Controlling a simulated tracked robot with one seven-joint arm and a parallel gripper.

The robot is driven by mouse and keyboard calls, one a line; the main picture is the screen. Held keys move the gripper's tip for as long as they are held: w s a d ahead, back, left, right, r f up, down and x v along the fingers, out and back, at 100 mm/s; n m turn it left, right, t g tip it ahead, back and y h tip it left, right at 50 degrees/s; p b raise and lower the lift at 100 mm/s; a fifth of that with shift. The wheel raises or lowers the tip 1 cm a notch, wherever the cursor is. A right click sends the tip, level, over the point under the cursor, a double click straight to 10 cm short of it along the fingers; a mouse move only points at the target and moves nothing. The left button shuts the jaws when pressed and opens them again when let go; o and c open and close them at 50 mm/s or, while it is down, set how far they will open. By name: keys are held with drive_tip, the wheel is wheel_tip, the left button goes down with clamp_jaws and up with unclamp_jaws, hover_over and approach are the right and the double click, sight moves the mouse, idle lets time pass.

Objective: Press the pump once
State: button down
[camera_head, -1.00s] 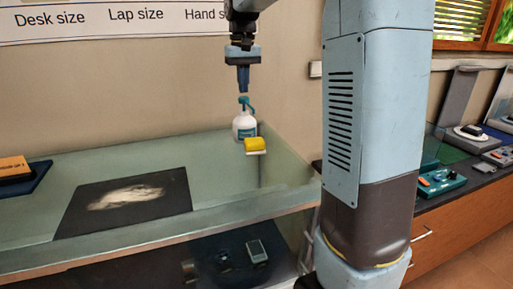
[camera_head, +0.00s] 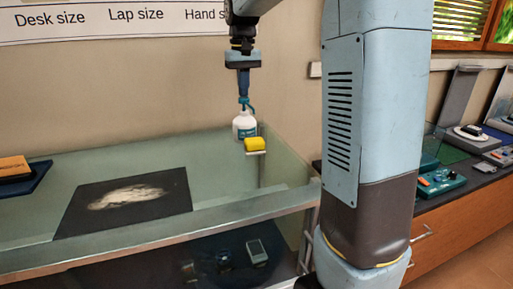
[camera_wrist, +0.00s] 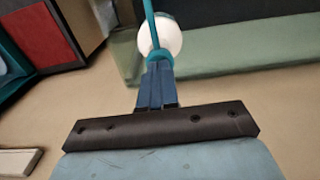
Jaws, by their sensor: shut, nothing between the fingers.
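A white bottle (camera_head: 245,126) with a teal label stands upright at the back right of the glass-topped counter. Its teal pump head (camera_head: 247,106) is on top. My gripper (camera_head: 244,95) points straight down above the bottle, fingers shut and empty. The fingertips meet the top of the pump head in the head view; whether the pump is pushed down is hard to tell. In the wrist view, my shut fingers (camera_wrist: 157,72) overlap the teal pump (camera_wrist: 156,55), with the white bottle (camera_wrist: 161,36) behind.
A yellow sponge (camera_head: 255,145) on a small holder is just in front of the bottle. A dark mat (camera_head: 75,214) with a pale patch lies to the left, and a blue tray (camera_head: 30,179) farther left. The counter between mat and bottle is clear.

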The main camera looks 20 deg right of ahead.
drive_tip(key=shift+f, duration=0.9)
drive_tip(key=shift+r, duration=1.4)
drive_tip(key=shift+r, duration=3.05)
